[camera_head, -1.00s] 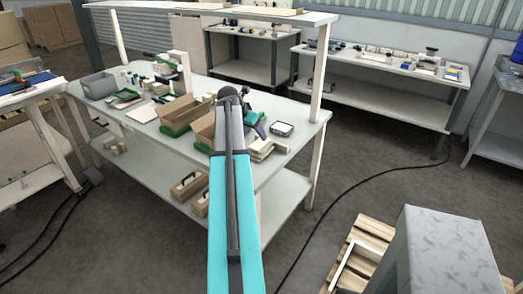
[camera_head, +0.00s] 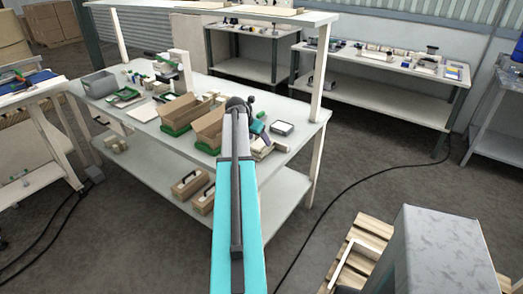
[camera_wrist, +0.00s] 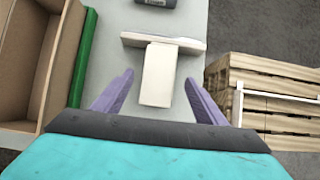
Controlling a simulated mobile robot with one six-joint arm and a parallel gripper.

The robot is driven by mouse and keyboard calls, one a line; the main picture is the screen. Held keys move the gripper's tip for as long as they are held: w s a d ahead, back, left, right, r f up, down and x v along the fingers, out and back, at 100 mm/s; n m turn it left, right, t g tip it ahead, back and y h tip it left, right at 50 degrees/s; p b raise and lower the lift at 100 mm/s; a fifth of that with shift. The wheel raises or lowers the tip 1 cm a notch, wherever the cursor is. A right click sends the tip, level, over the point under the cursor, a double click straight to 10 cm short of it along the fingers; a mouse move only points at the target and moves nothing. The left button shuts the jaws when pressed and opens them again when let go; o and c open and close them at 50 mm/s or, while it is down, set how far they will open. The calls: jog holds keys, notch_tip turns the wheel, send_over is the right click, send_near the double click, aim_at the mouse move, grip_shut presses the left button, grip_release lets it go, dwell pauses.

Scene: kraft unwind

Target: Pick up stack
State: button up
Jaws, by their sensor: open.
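The stack is a small pile of cream, flat pieces (camera_head: 266,148) near the right front edge of the grey workbench (camera_head: 290,155). My arm partly hides it in the head view. In the wrist view the stack (camera_wrist: 160,72) shows from above as a T shape, with one piece across the far end. My gripper (camera_wrist: 159,78) is open, with one purple finger on each side of the near piece and gaps between. It also shows in part in the head view (camera_head: 258,130). I cannot tell its height over the stack.
Open brown boxes (camera_head: 208,130) with green bases stand left of the stack; one is close by in the wrist view (camera_wrist: 22,60). A small dark device (camera_head: 282,128) lies behind the stack. A wooden pallet (camera_head: 352,240) is on the floor at right.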

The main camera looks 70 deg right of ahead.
aim_at(262, 142)
jog(key=shift+d, duration=0.1)
jog(key=shift+p+x, duration=0.7)
jog(key=shift+x, duration=0.25)
jog(key=shift+p+x, duration=0.45)
jog(key=shift+x, duration=1.1)
jog(key=c, duration=1.2)
jog(key=shift+r, duration=0.2)
jog(key=shift+d+r+b, duration=0.1)
jog(key=shift+r+b, duration=0.75)
jog(key=shift+r, duration=0.55)
jog(key=a+b, duration=0.1)
jog(key=a, duration=0.4)
jog(key=s+a+r+b, duration=0.1)
jog(key=a, duration=0.4)
jog(key=a+b, duration=0.2)
jog(key=a, duration=0.4)
jog(key=shift+s+r, duration=0.2)
jog(key=shift+r, duration=0.2)
